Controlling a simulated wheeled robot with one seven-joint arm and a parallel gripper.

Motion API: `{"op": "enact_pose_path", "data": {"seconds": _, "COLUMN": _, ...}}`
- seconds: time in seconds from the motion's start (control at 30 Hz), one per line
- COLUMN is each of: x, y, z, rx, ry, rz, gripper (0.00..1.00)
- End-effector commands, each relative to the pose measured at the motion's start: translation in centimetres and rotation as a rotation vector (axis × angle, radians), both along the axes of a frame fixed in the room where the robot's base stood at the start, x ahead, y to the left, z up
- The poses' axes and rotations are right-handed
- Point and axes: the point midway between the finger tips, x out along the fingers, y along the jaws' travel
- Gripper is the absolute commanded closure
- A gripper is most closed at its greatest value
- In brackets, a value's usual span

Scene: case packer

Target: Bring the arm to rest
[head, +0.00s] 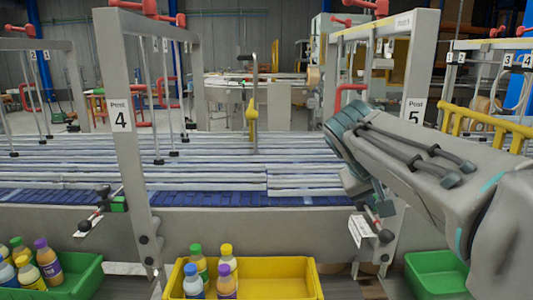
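My arm reaches in from the right edge of the head view, with its far end in front of the post marked 5 (413,105). My gripper's fingers cannot be made out. They are hidden behind the arm links or out of sight, so I cannot tell whether it is open or shut or holds anything. The arm's end is near the front edge of the conveyor (250,220), above the height of the bins.
A yellow bin (290,287) with several bottles stands front centre. A green bin (88,278) with several bottles is at left; another green bin (432,270) at right shows no bottles. The post marked 4 (125,150) stands left of centre. The conveyor surface looks clear.

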Motion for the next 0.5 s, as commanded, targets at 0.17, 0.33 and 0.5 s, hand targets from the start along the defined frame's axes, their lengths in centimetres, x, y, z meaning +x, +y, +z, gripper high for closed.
{"op": "enact_pose_path", "data": {"seconds": 0.17, "x": -6.7, "y": 2.4, "z": -7.9, "rx": 0.209, "ry": 0.103, "rz": 0.062, "gripper": 0.62}}
{"op": "enact_pose_path", "data": {"seconds": 0.33, "x": -12.4, "y": 5.2, "z": -14.2, "rx": 0.391, "ry": 0.154, "rz": 0.087, "gripper": 0.62}}
{"op": "enact_pose_path", "data": {"seconds": 0.5, "x": -15.9, "y": 7.0, "z": -18.0, "rx": 0.503, "ry": 0.173, "rz": 0.089, "gripper": 0.62}}
